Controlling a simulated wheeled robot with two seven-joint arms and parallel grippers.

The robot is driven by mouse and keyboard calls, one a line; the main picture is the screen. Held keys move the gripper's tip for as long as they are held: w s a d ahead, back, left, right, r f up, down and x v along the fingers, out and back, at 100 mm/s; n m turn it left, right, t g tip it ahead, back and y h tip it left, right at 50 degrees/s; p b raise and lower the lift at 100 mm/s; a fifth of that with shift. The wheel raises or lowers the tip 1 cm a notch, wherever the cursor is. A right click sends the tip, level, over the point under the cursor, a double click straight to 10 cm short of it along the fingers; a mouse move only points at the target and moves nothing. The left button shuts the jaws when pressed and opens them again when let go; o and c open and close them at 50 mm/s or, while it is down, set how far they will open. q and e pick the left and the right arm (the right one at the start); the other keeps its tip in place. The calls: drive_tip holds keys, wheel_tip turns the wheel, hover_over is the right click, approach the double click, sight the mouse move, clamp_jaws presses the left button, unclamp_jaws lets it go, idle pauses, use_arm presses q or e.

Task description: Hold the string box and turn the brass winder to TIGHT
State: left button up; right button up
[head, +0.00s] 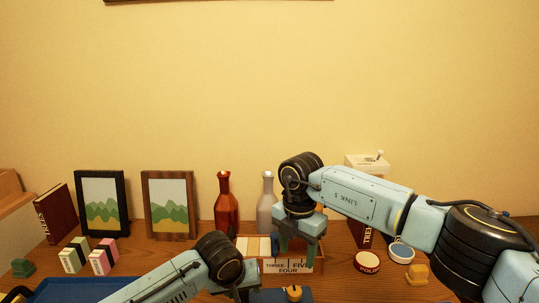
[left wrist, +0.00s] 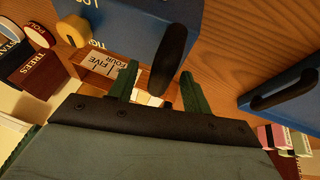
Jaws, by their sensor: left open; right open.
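The blue string box (left wrist: 125,25) fills the top of the left wrist view, with partly cut-off white lettering, "LOO" and "TIG", near its edge. A dark rounded handle (left wrist: 172,58) stands on its near side. The yellow brass winder (left wrist: 73,30) is at the box's left side there. In the head view the box (head: 268,296) is cut by the bottom edge, with the winder (head: 293,292) on it. My left gripper (left wrist: 158,68) is open, its green fingers on either side of the handle; contact is unclear. My right gripper (head: 297,250) is open and empty above the wooden tray, behind the box.
The wooden tray (head: 318,266) holds lettered blocks. A red tin (head: 367,262), a tape roll (head: 401,252) and a yellow object (head: 417,275) lie to the right. Bottles (head: 227,205) and picture frames (head: 168,205) stand behind. A blue tray (head: 75,290) is at left.

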use_arm(q)
drive_tip(key=v, duration=1.1)
drive_tip(key=shift+s+f, duration=0.1)
drive_tip(key=shift+s, duration=0.05)
